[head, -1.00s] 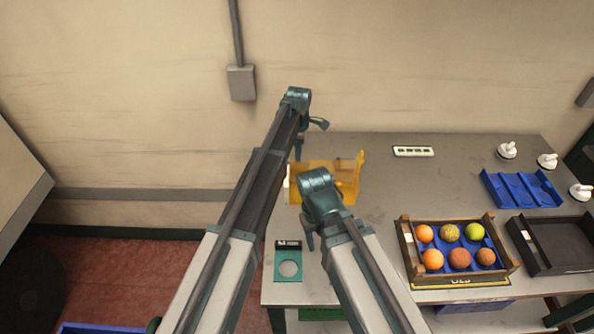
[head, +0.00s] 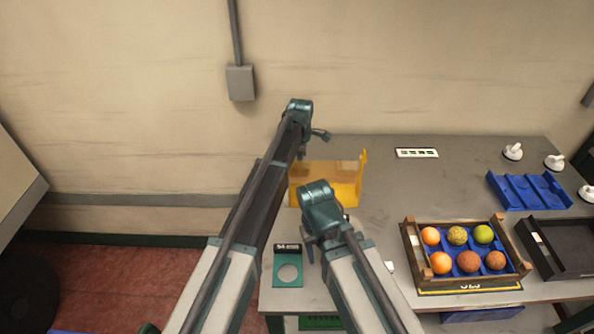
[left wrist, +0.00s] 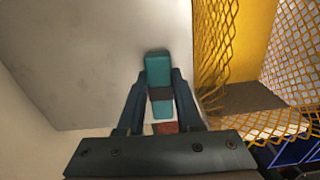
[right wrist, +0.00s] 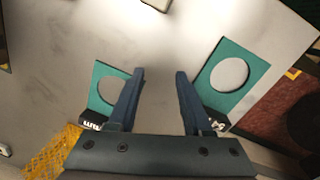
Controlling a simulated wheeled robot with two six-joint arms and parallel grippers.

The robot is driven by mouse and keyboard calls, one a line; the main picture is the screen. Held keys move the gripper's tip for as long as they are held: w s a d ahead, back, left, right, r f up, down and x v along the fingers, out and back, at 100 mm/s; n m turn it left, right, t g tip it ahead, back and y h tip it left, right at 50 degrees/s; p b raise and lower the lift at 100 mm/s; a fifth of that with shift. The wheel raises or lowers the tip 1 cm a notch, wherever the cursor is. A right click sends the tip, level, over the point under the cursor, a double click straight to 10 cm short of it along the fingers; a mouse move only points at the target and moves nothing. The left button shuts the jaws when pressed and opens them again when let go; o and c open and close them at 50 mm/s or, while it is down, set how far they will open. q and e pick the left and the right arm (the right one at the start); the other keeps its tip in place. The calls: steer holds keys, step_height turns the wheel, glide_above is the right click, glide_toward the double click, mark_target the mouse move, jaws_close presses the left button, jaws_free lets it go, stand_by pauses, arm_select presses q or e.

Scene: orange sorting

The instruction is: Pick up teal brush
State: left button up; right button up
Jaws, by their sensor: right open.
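The teal brush (left wrist: 159,70), with a dark band across it, shows in the left wrist view between the two fingers of my left gripper (left wrist: 160,82). The fingers lie close along both its sides; whether they press on it is not clear. In the head view the brush does not show, and my left gripper is mostly hidden by its own arm above the back left of the table. My right gripper (right wrist: 160,74) is open and empty above the table's front left part. It also shows in the head view (head: 311,248).
A yellow mesh basket (head: 325,197) stands beside my left gripper. Teal plates with round holes (right wrist: 262,70) (right wrist: 103,72) lie below my right gripper. A wooden crate (head: 411,268) of fruit, a blue tray (head: 528,191) and a black tray (head: 537,243) stand at right.

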arm_select(q)
jaws_close()
